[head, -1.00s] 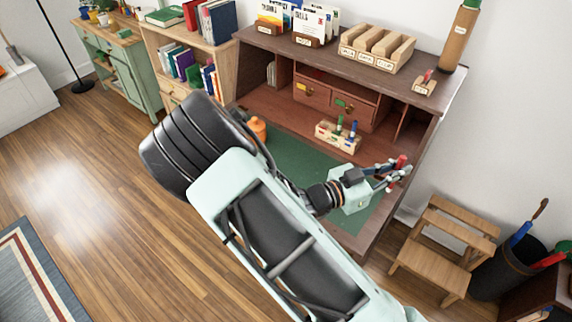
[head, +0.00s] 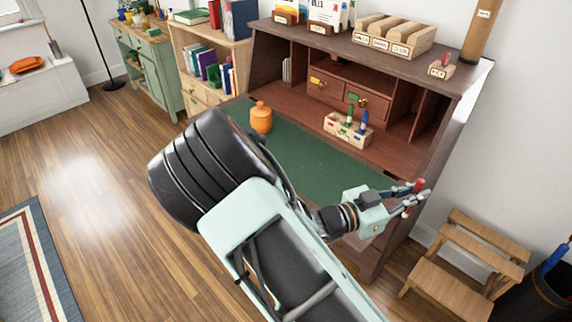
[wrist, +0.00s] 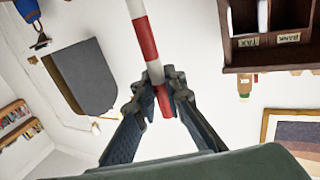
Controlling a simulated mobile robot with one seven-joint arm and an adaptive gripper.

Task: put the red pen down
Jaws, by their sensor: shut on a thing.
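The red pen (wrist: 147,40) has red and white bands. It runs from the top edge of the wrist view down between my fingertips. My gripper (wrist: 161,92) is shut on it. In the head view my gripper (head: 408,196) is small, with a red part of the pen (head: 420,185) showing at its fingers. It appears near the right front side of the desk. I cannot tell its height above the desk. A light wooden pen holder (head: 340,128) with a green pen (head: 350,114) and a blue pen (head: 363,126) stands on the desk.
The green desk mat (head: 315,152) has bare room. An orange jar (head: 261,117) stands at its left. Drawers (head: 345,92) and shelf walls close the back. A small labelled holder (head: 441,68) sits on the desk's top. A wooden step stool (head: 465,270) is at the right.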

